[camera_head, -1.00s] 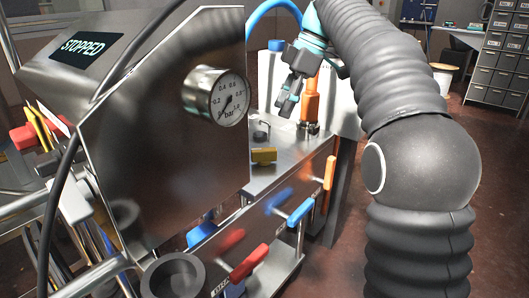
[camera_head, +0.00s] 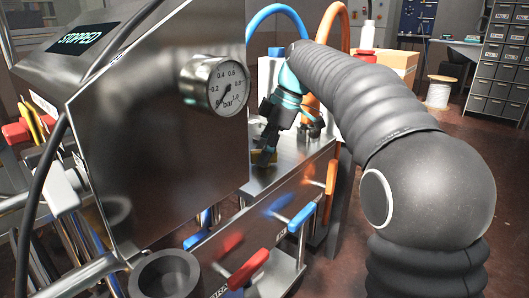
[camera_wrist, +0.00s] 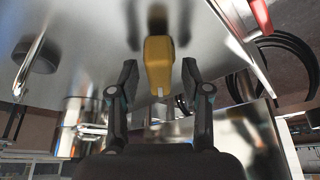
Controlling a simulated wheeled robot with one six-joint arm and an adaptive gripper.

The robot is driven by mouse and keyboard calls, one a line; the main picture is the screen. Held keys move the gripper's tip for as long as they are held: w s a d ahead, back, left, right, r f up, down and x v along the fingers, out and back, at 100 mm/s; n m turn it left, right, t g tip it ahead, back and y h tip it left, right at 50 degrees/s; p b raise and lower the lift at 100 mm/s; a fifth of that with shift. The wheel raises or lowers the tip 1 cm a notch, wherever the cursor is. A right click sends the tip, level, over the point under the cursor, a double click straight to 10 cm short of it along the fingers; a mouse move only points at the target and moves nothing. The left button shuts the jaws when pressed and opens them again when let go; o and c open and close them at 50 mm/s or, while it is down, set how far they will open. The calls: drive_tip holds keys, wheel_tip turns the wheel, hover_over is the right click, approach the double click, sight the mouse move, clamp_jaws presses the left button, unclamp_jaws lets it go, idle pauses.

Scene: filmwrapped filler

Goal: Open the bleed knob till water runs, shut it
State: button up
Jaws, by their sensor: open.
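A yellow knob (camera_wrist: 158,65), which looks like the bleed knob, stands out from a shiny metal surface in the wrist view, with a small white mark at its lower end. My gripper (camera_wrist: 159,72) is open, with one finger on each side of the knob and gaps showing. No running water shows. The pressure gauge (camera_head: 229,87) has its needle near the low end.
A steel cabinet with a STOPPED display (camera_head: 80,38) stands close on the left. Blue-handled (camera_head: 301,217) and red-handled (camera_head: 248,268) valves line the front. An orange handle (camera_head: 331,177) is at the right end. A dark round knob (camera_wrist: 36,55) shows in the wrist view.

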clamp_jaws()
drive_tip(key=shift+m, duration=0.3)
drive_tip(key=m+t, duration=0.1)
drive_tip(key=m, duration=0.2)
drive_tip(key=shift+s+t, duration=0.1)
drive_tip(key=shift+t, duration=0.2)
drive_tip(key=m, duration=0.2)
drive_tip(key=m+t+p, duration=0.1)
drive_tip(key=m, duration=0.2)
drive_tip(key=shift+t+h, duration=0.3)
drive_tip(key=shift+h, duration=0.1)
drive_tip(key=m+t+h+p, duration=0.1)
drive_tip(key=m+p, duration=0.1)
drive_tip(key=m, duration=0.2)
drive_tip(key=shift+m+t+h+p, duration=0.3)
drive_tip(key=shift+m+h+p, duration=0.45)
drive_tip(key=shift+m, duration=1.25)
drive_tip(key=shift+f, duration=0.1)
